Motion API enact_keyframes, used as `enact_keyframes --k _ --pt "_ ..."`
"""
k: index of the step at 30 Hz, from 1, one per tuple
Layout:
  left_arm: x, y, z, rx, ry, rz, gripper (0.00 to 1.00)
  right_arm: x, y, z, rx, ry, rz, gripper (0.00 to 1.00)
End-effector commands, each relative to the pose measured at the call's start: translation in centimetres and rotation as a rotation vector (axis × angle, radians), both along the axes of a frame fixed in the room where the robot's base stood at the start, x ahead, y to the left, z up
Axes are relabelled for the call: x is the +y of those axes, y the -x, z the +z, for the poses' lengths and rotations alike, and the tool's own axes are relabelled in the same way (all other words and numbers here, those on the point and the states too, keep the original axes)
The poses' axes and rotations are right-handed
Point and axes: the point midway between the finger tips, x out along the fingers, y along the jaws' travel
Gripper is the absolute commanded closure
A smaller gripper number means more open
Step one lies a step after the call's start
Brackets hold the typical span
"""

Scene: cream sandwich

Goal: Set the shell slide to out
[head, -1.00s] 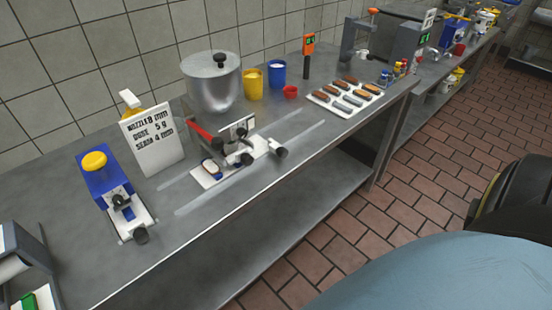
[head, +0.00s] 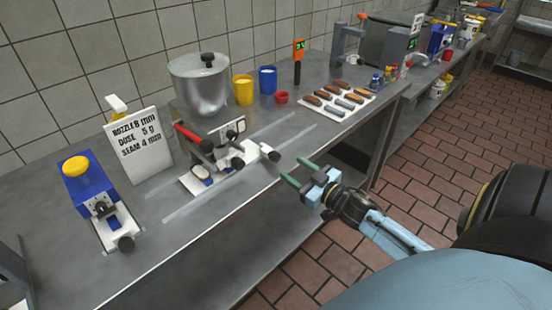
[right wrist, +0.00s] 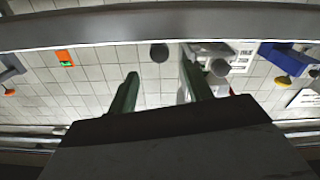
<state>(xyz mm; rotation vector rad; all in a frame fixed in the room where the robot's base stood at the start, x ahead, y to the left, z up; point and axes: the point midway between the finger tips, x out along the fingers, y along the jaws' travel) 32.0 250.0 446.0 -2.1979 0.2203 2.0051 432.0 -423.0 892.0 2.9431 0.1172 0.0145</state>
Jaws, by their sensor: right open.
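The filling machine (head: 221,136) stands mid-bench under a metal pot, with a red-handled lever (head: 194,137) and several dark knobs. At its foot is a white slide plate (head: 190,186) with a shell (head: 201,174) on it. A white arm ends in a dark knob (head: 274,157) toward the bench's front edge; I cannot tell which part is the shell slide. My right gripper (head: 298,173) is open and empty, its green fingers just in front of that knob, apart from it. In the right wrist view its fingers (right wrist: 160,88) are spread, with a dark knob (right wrist: 159,53) beyond the gap.
A blue device with a yellow cap (head: 76,168) and a white sign (head: 139,145) stand at left. The bench front is mostly clear.

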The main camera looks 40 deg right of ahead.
Motion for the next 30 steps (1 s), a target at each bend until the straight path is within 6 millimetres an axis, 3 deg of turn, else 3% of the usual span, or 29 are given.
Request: enact_keyframes --k 6,12,26,30 --pt "0.8 0.0 -0.5 0.000 -0.011 -0.004 0.64 0.3 -4.4 0.0 -0.001 0.001 -0.002 0.50" --pt "1.7 0.1 -0.8 0.003 -0.022 -0.008 0.64 0.5 -7.0 -0.1 0.001 0.001 -0.001 0.50" --pt "1.6 0.1 -0.9 0.003 -0.021 -0.008 0.64 0.6 -8.1 -0.1 0.002 0.001 -0.001 0.50" --pt "1.4 0.1 -0.9 0.002 -0.019 -0.007 0.64 0.6 -8.1 -0.1 0.002 0.001 -0.001 0.67"
